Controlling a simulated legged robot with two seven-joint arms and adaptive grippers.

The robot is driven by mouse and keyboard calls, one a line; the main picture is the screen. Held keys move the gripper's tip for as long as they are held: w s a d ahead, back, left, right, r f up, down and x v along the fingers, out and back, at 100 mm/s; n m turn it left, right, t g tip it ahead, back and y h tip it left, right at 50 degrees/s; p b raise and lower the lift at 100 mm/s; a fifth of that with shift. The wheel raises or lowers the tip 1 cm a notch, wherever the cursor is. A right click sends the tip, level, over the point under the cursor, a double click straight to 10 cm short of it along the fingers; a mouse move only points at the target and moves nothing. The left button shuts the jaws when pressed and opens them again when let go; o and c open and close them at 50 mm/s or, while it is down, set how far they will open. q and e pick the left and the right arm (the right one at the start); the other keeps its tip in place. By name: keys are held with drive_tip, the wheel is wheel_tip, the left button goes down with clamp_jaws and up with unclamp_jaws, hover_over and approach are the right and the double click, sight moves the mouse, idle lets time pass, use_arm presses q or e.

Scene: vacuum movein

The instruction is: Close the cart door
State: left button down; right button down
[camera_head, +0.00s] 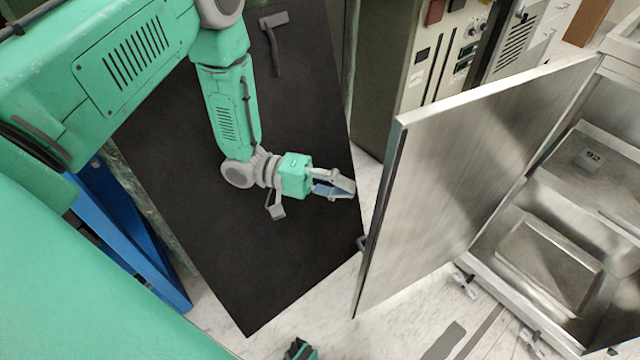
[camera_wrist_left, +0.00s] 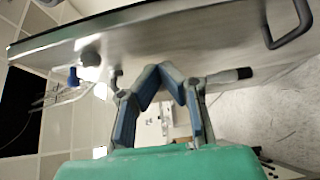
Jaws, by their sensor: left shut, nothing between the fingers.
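The cart door (camera_head: 465,180) is a flat silver metal panel, and it stands swung open from the cart (camera_head: 545,235) at the right of the head view. Its near edge faces my left arm. A dark handle (camera_head: 361,243) shows low by that edge. My left gripper (camera_head: 350,188) is shut and empty, just left of the door's edge. In the left wrist view a metal panel (camera_wrist_left: 190,45) with a bar handle (camera_wrist_left: 290,30) spans the top, beyond the closed fingertips (camera_wrist_left: 165,70). I cannot tell whether they touch it.
A black flat surface (camera_head: 290,255) lies under my left arm. A blue frame (camera_head: 130,230) stands at left. A grey control cabinet (camera_head: 430,70) is behind the door. Pale floor (camera_head: 400,330) shows below the door.

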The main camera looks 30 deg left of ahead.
use_arm(q)
drive_tip(key=d, duration=0.1)
drive_tip(key=s+d+b, duration=0.1)
drive_tip(key=d, duration=0.2)
drive_tip(key=shift+s+d, duration=0.15)
drive_tip(key=shift+s, duration=0.15)
drive_tip(key=shift+d, duration=0.35)
